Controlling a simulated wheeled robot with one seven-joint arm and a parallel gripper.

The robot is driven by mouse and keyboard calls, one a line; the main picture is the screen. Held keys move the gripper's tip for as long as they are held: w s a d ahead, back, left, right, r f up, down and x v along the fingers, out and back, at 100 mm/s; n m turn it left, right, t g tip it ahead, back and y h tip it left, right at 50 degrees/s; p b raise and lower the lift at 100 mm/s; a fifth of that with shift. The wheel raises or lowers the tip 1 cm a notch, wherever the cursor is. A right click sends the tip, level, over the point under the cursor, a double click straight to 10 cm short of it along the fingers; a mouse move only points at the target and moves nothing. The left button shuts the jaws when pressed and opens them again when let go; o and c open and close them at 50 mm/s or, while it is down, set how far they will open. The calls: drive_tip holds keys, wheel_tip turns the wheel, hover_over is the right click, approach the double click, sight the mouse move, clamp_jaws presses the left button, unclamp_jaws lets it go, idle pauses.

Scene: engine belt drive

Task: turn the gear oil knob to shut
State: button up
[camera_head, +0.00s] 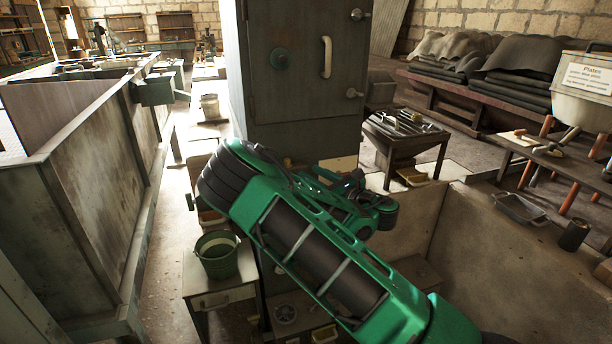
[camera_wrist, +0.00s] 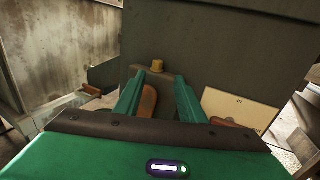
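In the wrist view a small yellow-brass knob (camera_wrist: 157,65) stands out from a dark grey metal surface, just beyond my fingertips. No readable label shows on it, so I cannot tell whether it is the gear oil knob or how far it is turned. My gripper (camera_wrist: 160,80) is open, with its two green fingers apart and pointing at the knob. The knob shows between the fingertips, and I see no contact. In the head view my green arm covers the gripper and this knob.
A cream plate (camera_wrist: 240,112) is right of my fingers. A green bucket (camera_head: 217,254) sits on a small table at left. A side table (camera_head: 408,135) holds tools.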

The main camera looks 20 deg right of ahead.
drive_tip(key=shift+s+d, duration=0.1)
drive_tip(key=shift+s, duration=0.4)
